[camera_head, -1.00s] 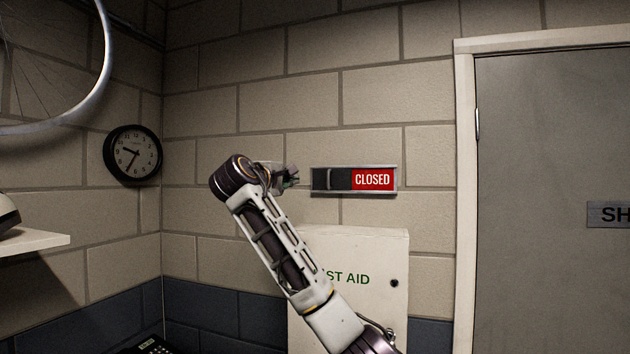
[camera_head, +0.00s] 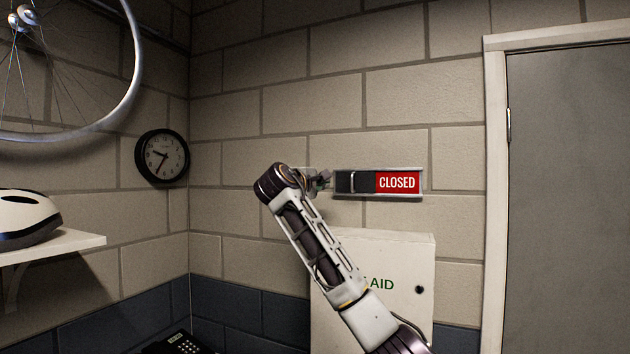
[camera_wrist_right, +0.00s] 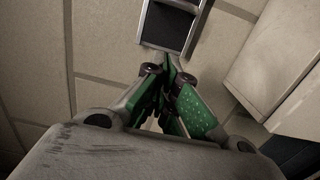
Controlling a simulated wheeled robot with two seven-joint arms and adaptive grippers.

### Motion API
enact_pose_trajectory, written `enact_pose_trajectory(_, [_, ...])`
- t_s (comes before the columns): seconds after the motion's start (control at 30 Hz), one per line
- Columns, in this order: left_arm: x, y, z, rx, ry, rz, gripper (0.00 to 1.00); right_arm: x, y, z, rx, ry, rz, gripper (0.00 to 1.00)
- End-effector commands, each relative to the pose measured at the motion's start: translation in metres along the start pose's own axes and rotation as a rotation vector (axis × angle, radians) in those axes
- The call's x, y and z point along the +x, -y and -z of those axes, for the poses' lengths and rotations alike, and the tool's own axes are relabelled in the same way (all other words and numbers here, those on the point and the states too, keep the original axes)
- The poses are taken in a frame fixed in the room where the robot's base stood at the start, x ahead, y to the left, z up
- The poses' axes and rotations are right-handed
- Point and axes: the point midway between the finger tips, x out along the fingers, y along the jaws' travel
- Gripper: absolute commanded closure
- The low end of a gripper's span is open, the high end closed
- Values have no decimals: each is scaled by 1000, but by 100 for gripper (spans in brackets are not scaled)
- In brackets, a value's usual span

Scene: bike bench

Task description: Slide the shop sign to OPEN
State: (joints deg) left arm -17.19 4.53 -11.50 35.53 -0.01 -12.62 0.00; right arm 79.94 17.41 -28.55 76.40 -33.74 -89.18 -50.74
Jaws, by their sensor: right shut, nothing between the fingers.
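The shop sign (camera_head: 397,182) is a metal-framed slider on the block wall; its red part reads CLOSED on the right. A dark slider panel (camera_head: 368,182) with a light upright handle (camera_head: 352,182) covers its left part. My right gripper (camera_head: 325,179) is at the left end of the sign, its fingers partly hidden by the wrist. In the right wrist view the green-padded fingers (camera_wrist_right: 170,85) are together and empty, pointing at the end of the sign's frame (camera_wrist_right: 170,28). I cannot tell whether they touch it. My left gripper is not in view.
A white first aid cabinet (camera_head: 395,260) hangs below the sign, partly behind my right arm. A grey door (camera_head: 570,200) is to the right. A clock (camera_head: 162,156), a wheel (camera_head: 130,85) and a shelf (camera_head: 60,247) with a helmet (camera_head: 25,217) are to the left.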

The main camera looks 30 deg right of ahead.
Motion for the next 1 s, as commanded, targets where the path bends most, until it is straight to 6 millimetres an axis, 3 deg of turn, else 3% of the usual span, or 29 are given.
enact_pose_trajectory(0.2, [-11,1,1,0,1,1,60,25,-2,0,-1,2,2,100])
enact_pose_trajectory(0.5, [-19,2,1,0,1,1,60,48,-1,-1,0,2,1,100])
enact_pose_trajectory(1.0, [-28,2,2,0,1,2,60,56,0,-33,0,2,2,100])
